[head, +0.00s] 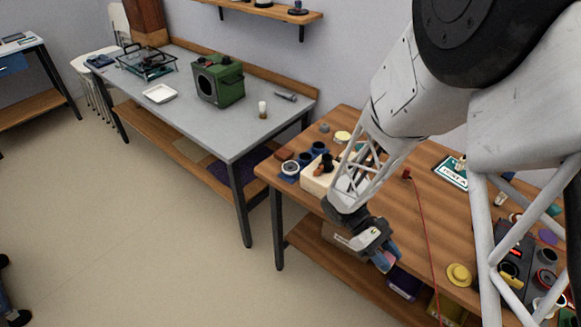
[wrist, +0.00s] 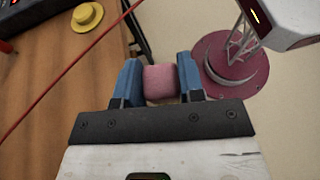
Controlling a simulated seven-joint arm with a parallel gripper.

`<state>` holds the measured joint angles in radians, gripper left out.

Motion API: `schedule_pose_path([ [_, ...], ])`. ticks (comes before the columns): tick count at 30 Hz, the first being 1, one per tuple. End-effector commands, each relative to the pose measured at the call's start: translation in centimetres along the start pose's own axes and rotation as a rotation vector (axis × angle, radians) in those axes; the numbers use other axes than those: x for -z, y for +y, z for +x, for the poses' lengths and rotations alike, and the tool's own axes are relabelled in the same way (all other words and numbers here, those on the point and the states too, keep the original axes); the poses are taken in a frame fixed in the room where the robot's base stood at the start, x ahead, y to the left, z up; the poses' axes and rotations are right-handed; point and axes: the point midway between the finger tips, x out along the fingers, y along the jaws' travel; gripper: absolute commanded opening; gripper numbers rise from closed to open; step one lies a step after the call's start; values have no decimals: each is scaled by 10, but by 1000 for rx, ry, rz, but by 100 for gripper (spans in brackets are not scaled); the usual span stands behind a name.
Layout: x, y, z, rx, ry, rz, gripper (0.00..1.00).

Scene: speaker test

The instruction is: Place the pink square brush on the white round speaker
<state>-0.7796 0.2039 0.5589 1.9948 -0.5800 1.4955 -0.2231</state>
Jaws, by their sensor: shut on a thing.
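My gripper (head: 381,255) hangs in front of the wooden table's near edge, above the lower shelf. In the wrist view my gripper (wrist: 160,82) has its two blue fingers closed on the sides of the pink square brush (wrist: 160,84). A bit of pink (head: 381,263) shows between the fingers in the head view. Another pale-rimmed round piece is at the far right, partly hidden by my arm, so I cannot be sure which is the speaker.
The wooden table (head: 440,215) holds a cream block (head: 317,181), dark blue cups, a yellow hat-shaped piece (head: 459,274) and a red cable (head: 424,235). A black device (head: 514,252) stands at right. A grey table (head: 215,118) with a green box (head: 217,80) is behind.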

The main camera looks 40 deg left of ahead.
Motion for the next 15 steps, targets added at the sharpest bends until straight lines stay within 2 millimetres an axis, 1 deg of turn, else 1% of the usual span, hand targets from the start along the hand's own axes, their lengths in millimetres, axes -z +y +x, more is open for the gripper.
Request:
schedule_pose_path([
  [8, 5, 15, -45, -359, 2, -147, 12],
  [15, 10, 22, -95, -670, 2, -275, 12],
])
